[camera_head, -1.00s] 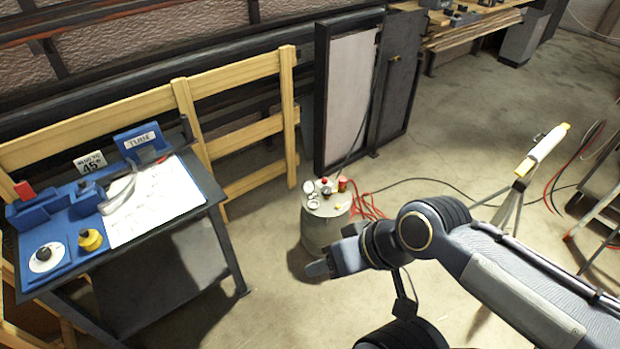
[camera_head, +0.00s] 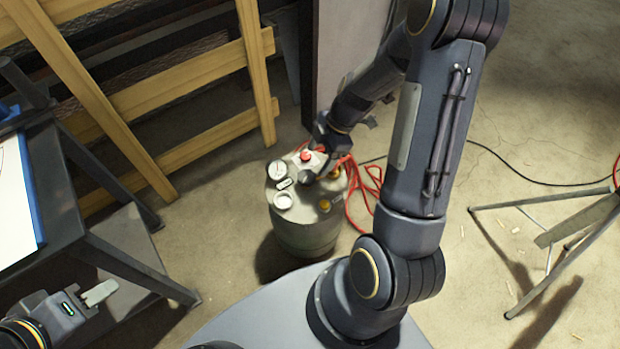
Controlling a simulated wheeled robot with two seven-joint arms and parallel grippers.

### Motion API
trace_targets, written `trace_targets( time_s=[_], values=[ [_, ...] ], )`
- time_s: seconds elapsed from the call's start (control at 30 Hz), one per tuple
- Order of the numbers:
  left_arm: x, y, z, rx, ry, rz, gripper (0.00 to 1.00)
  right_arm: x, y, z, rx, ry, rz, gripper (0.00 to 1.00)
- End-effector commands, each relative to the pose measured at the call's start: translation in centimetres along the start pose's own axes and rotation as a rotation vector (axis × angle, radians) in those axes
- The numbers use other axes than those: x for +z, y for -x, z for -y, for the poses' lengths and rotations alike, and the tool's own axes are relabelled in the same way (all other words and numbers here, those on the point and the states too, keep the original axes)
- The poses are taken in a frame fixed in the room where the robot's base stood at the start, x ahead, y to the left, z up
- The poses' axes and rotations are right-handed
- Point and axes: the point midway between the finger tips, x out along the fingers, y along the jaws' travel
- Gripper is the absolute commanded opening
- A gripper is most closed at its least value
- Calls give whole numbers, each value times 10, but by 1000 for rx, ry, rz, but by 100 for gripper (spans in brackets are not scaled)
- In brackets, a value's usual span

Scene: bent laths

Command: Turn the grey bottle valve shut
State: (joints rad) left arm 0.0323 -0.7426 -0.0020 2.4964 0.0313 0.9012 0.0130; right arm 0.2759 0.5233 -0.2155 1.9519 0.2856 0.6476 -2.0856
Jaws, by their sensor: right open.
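A grey drum-like vessel (camera_head: 304,238) stands upright on the floor. Its top carries two white round gauges, the upper one (camera_head: 277,170) and the lower one (camera_head: 283,201), a red button (camera_head: 305,155) and a small yellow part (camera_head: 325,205). My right gripper (camera_head: 311,174) is open, pointing down over the back of the top. A dark grey shape is at its fingertips; I cannot tell whether it is the grey valve or a finger, or whether they touch. My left gripper (camera_head: 101,292) is low at the left, away from the vessel; its jaw opening is unclear.
Red hoses (camera_head: 362,190) lie beside the vessel on the right. A wooden rail (camera_head: 190,75) stands behind it. A dark table (camera_head: 60,200) with a white sheet is at the left. Tripod legs (camera_head: 550,215) stand at the right. The floor between is mostly clear.

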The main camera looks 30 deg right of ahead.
Motion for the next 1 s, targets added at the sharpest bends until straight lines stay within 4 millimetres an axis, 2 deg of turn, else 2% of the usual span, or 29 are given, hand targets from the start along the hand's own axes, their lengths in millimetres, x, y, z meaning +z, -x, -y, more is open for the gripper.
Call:
trace_targets(
  time_s=[0.2, 0.4, 0.53, 0.8, 0.83, 1.0],
  values=[
    [5, -9, 4, 0, 0, -1, 36, 0, -36, 1, -5, 2, -1, 68],
    [8, -16, 7, 0, 0, -1, 36, -1, -63, 1, -4, 2, -1, 68],
    [9, -17, 8, 0, 0, 0, 36, -1, -71, 1, -3, 2, -1, 68],
    [9, -17, 8, 0, 0, 0, 36, -1, -72, 1, -1, 1, 0, 68],
    [9, -17, 8, 0, 0, 0, 36, -1, -72, 1, -1, 1, 0, 67],
    [9, -17, 8, 0, 0, 0, 36, -1, -72, 1, -1, 1, 0, 44]
  ],
)
